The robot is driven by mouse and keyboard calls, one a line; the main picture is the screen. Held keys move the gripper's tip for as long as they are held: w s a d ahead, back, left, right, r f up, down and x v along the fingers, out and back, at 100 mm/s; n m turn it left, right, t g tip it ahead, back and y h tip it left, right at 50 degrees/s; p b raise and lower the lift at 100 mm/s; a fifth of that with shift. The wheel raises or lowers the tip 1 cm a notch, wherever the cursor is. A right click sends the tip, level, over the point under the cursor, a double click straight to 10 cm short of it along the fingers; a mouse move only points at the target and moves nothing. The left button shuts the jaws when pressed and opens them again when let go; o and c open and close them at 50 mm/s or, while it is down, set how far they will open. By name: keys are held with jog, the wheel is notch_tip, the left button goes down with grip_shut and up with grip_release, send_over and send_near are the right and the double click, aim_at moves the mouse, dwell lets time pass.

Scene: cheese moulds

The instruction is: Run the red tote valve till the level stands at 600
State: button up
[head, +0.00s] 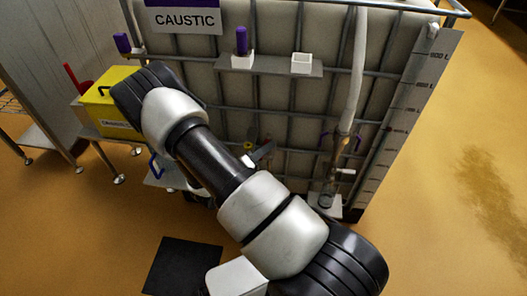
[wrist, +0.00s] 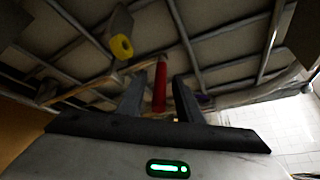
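A red handle (wrist: 159,92) shows in the wrist view, hanging below the tote's bars between the two fingers of my gripper (wrist: 162,78). The fingers stand apart on either side of it, with a narrow gap that seems to show at the right finger. The large pale tote (head: 290,105) in its metal cage fills the middle of the head view. A level scale (head: 407,110) with litre marks runs down its right edge; the level cannot be read. My arm hides much of the tote's lower front, and the red handle cannot be made out in the head view.
A yellow round part (wrist: 121,46) hangs left of the handle in the wrist view. A CAUSTIC sign (head: 185,18) and a small shelf (head: 275,66) are on the tote. A clear hose (head: 356,75) runs down its right side. A yellow box (head: 107,100) stands left. Floor at right is clear.

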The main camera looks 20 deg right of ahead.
grip_shut()
